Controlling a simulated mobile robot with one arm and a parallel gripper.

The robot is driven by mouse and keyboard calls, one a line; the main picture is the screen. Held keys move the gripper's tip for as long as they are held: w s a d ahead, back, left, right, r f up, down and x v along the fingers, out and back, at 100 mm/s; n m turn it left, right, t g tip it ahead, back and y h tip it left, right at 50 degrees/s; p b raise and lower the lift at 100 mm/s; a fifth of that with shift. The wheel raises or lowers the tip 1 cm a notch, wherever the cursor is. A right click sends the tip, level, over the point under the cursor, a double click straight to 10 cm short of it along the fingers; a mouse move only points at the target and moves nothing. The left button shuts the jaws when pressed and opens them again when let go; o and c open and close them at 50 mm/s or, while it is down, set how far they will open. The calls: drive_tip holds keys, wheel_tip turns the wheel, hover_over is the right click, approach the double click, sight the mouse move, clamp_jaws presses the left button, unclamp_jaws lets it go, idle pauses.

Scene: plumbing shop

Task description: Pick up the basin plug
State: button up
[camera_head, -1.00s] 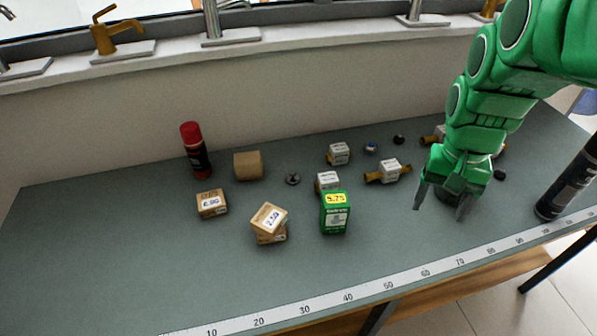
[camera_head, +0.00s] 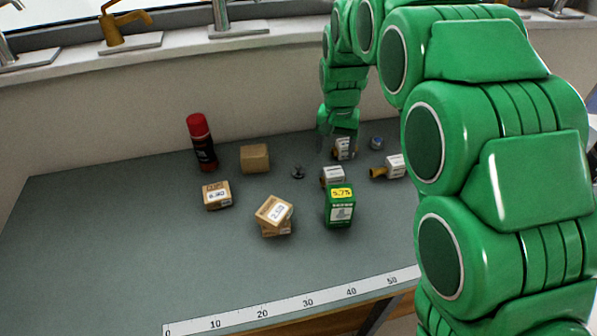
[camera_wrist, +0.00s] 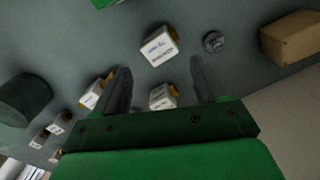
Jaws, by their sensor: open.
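A small round grey metal piece (camera_head: 298,172) with a raised centre looks like the basin plug. It lies flat on the grey-green table, and it shows in the wrist view (camera_wrist: 214,42) at upper right, ahead of the right finger. My gripper (camera_head: 338,142) is open above the back of the table, to the right of the plug and apart from it. In the wrist view my gripper's fingers (camera_wrist: 160,68) are spread with nothing held. A white-labelled fitting (camera_wrist: 162,97) shows in the gap between them, below on the table.
A white-labelled fitting (camera_head: 332,176) and a green box (camera_head: 340,207) stand right of the plug. A cardboard box (camera_head: 255,158) and a red-and-black can (camera_head: 202,142) are to its left. Stacked small boxes (camera_head: 273,215) stand in front. The table's left side is clear.

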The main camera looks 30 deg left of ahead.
hover_over(299, 165)
drive_tip(key=shift+n, duration=0.4)
drive_tip(key=f, duration=0.5)
drive_tip(key=shift+s+d, duration=0.15)
drive_tip(key=shift+s, duration=0.1)
drive_tip(key=shift+f, duration=1.25)
drive_tip(key=shift+w+a+f, duration=0.1)
drive_tip(key=shift+f, duration=1.2)
drive_tip(key=shift+w+a+f, duration=0.1)
drive_tip(key=shift+f, duration=1.2)
drive_tip(key=shift+c, duration=0.2)
drive_tip(key=c, duration=1.1)
drive_tip(key=shift+r, duration=0.15)
